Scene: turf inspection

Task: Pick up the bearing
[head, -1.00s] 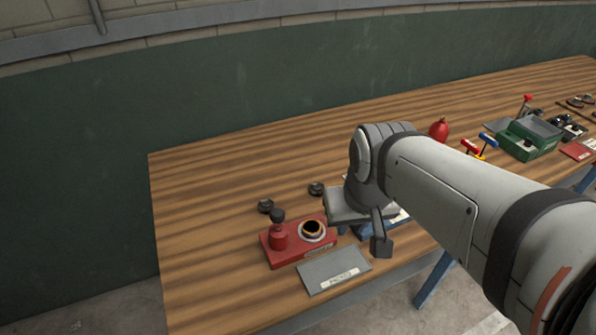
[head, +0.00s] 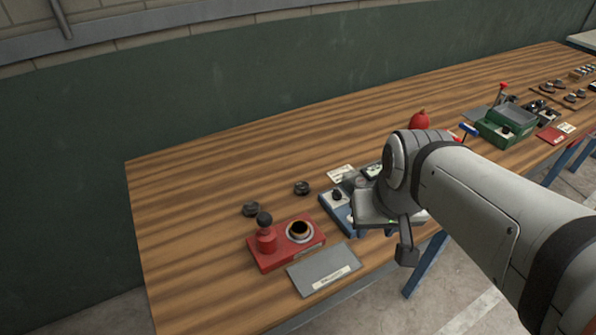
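Two small dark ring-like pieces, one on the left (head: 250,209) and one on the right (head: 302,188), lie apart on the wooden bench; they look like bearings, but they are too small to be sure. A red fixture (head: 282,254) in front of them has a black-knobbed post and a pale ring around a dark, brown-lined bore (head: 299,230). I cannot tell whether that ring is a bearing. My gripper (head: 406,255) hangs at the arm's end near the bench's front edge, right of the red fixture. Its fingers are not clear, and I see nothing held.
A grey labelled plate (head: 323,270) lies in front of the red fixture. A blue device (head: 340,208) is partly hidden behind my arm. The bench's left part is clear.

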